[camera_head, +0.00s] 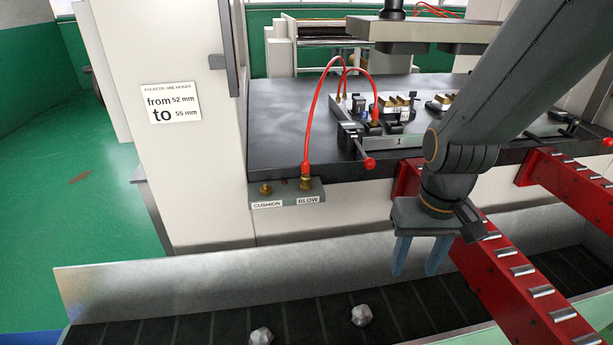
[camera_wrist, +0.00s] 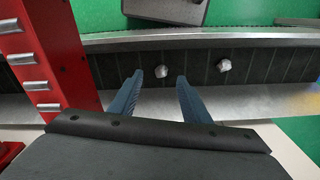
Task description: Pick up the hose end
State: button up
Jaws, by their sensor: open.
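A red hose (camera_head: 316,105) arches on the machine's left front. One end goes down into a brass fitting over the label BLOW (camera_head: 308,200) on a small grey block. The other end runs to the fittings on the black table, near a brass connector (camera_head: 375,123). My gripper (camera_head: 418,274) hangs to the right of the hose, below the table edge and over the conveyor trough, with its blue fingers apart and nothing between them. In the wrist view my gripper (camera_wrist: 156,77) points at the trough; the hose is not in that view.
A second brass fitting labelled CUSHION (camera_head: 266,189) has no hose on it. Red roller arms (camera_head: 500,262) stick out right of my gripper. Two crumpled foil lumps (camera_head: 361,315) lie on the dark conveyor. A sign (camera_head: 171,103) is on the white column.

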aim_at(305, 178)
jog(key=k, duration=1)
jog(key=u, duration=0.5)
jog(key=i, duration=1.15)
jog(key=z, duration=0.15)
